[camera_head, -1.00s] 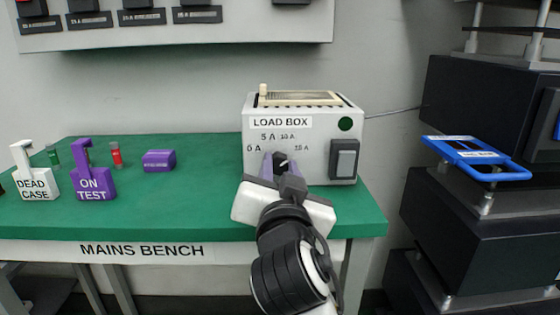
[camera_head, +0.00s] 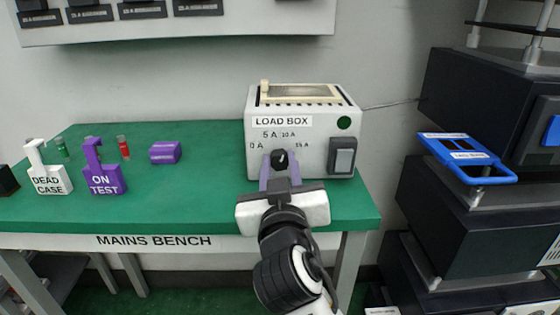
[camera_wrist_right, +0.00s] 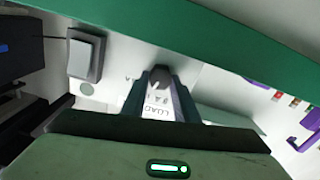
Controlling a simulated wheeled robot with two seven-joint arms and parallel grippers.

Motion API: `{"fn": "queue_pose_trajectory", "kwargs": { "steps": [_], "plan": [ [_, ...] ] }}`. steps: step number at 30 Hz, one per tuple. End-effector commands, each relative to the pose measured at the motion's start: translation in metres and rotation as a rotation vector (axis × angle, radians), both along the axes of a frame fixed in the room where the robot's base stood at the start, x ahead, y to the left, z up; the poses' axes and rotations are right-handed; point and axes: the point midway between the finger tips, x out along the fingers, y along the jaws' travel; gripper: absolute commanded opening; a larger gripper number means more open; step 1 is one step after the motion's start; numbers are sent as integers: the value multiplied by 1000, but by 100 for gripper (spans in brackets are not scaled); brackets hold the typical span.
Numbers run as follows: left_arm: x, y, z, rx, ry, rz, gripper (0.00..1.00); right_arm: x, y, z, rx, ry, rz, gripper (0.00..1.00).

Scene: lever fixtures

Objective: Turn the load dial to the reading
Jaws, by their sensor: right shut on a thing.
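The load box (camera_head: 315,160) is a white box at the back right of the green bench. Its front carries 0 A, 5 A, 10 A and 15 A marks in an arc. The black load dial (camera_head: 280,158) sits below these marks. My right gripper (camera_head: 280,165) is shut on the dial, with a purple finger on each side. In the right wrist view the dial (camera_wrist_right: 160,78) also shows between the fingertips. A small pale mark shows on the dial, but I cannot tell which reading it points to. My left gripper is not in view.
A grey rocker switch (camera_head: 342,156) is right of the dial, below a green round spot (camera_head: 344,122). The DEAD CASE block (camera_head: 48,180), purple ON TEST block (camera_head: 104,182) and a purple block (camera_head: 165,152) stand to the left. The bench (camera_head: 190,200) is clear between them and the box.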

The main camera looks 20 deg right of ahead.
Motion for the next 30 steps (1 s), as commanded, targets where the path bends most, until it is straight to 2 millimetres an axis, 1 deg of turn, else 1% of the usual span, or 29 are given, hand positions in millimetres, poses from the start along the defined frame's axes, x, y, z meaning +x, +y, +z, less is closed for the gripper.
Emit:
{"fn": "queue_pose_trajectory", "kwargs": {
  "steps": [10,11,12,14,23,26,30],
  "plan": [
    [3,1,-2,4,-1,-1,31,0,-1,-1,-4,1,-2,5],
    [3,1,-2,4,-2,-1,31,0,-1,-1,-4,1,-2,29],
    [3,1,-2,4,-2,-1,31,0,-1,-1,-4,1,-2,35],
    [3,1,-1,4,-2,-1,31,0,-1,-1,-4,1,-2,46],
    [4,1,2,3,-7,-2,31,0,0,1,-2,-1,-1,46],
    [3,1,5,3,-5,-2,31,0,0,9,0,-2,-1,46],
    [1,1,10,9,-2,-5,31,0,0,34,2,-4,0,46]
  ]
}}
